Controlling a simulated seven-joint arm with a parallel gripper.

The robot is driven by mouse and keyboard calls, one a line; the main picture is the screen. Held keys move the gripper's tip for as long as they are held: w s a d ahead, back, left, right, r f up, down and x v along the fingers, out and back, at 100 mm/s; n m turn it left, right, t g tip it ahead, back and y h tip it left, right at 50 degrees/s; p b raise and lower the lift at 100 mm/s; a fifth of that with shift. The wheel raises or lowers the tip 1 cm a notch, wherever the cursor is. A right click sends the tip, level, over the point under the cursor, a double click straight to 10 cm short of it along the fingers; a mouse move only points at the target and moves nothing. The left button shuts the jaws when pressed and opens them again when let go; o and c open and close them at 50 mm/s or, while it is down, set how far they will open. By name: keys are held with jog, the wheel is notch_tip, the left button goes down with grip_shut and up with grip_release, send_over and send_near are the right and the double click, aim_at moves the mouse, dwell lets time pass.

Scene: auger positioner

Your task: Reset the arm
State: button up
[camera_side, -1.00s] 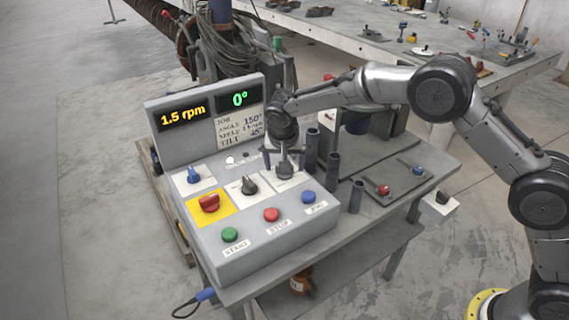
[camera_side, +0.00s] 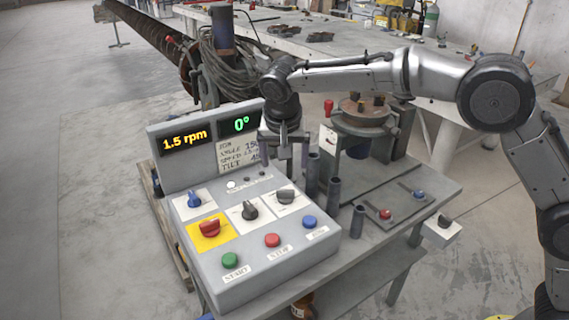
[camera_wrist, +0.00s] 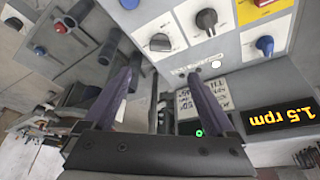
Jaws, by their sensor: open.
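My gripper (camera_side: 287,152) is open and empty, fingers pointing down, above the back right part of the grey control box (camera_side: 275,262). It also shows in the wrist view (camera_wrist: 160,78), with nothing between its fingers. A grey knob on a white plate (camera_side: 286,196) lies below and in front of it, apart from the fingers. A black knob (camera_side: 250,210), a blue knob (camera_side: 194,199) and a red knob on a yellow plate (camera_side: 209,228) sit to its left. The displays read 1.5 rpm (camera_side: 185,140) and 0° (camera_side: 241,124).
Green (camera_side: 230,260), red (camera_side: 272,240) and blue (camera_side: 310,222) buttons line the box's front. Dark upright tubes (camera_side: 333,192) stand at its right, near my gripper. A job card (camera_side: 240,153), partly hidden by my gripper, leans behind. A round fixture (camera_side: 362,110) stands farther back.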

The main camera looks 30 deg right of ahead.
jog(key=d+r+m+t, duration=0.1)
jog(key=d+r, duration=0.3)
jog(key=r, duration=0.3)
jog(key=s+d+r+t, duration=0.1)
jog(key=s+d+r, duration=0.35)
jog(key=s, duration=0.35)
jog(key=s+d+r, duration=0.4)
jog(key=s+d, duration=0.2)
jog(key=s, duration=0.2)
jog(key=s+d+f+n+y, duration=0.1)
jog(key=s+d+f+n, duration=0.1)
jog(key=s, duration=1)
jog(key=s+a+f+n+y, duration=0.1)
jog(key=s+f+n, duration=0.5)
jog(key=s+f, duration=0.2)
notch_tip(320, 180, down, 3)
jog(key=shift+s+r+y, duration=0.2)
jog(key=shift+s+y, duration=0.1)
jog(key=shift+s, duration=0.1)
